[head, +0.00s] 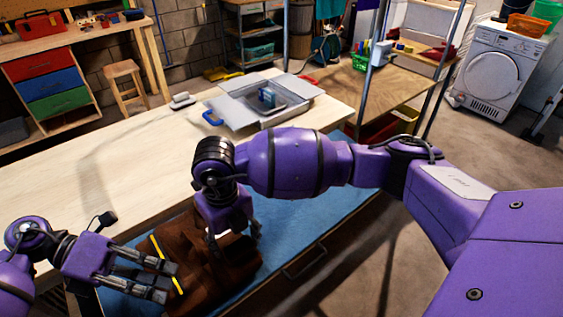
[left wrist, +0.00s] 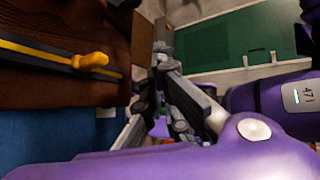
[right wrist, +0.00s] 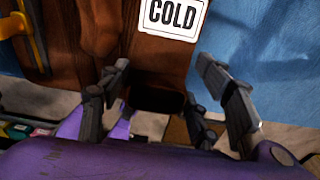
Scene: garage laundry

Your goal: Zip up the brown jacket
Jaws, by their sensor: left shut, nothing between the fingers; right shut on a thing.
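The brown jacket (head: 222,268) lies on a blue surface, with a yellow zipper line (head: 165,262) along its left part. In the left wrist view the jacket (left wrist: 40,80) shows a dark strip with a yellow edge and a yellow zipper pull (left wrist: 90,61). My left gripper (head: 171,282) is shut and empty over the jacket's left side, its fingertips by the yellow line; in the left wrist view the pull is apart from the fingers. My right gripper (head: 232,238) points down and is shut on brown jacket cloth (right wrist: 160,60), which lies between its spread fingers.
The blue surface (head: 320,205) extends right of the jacket. A pale wooden table (head: 110,165) lies behind, with a grey tray-like object (head: 225,108) on it. A white label reading COLD (right wrist: 173,15) shows near my right gripper. My right arm crosses the middle of the head view.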

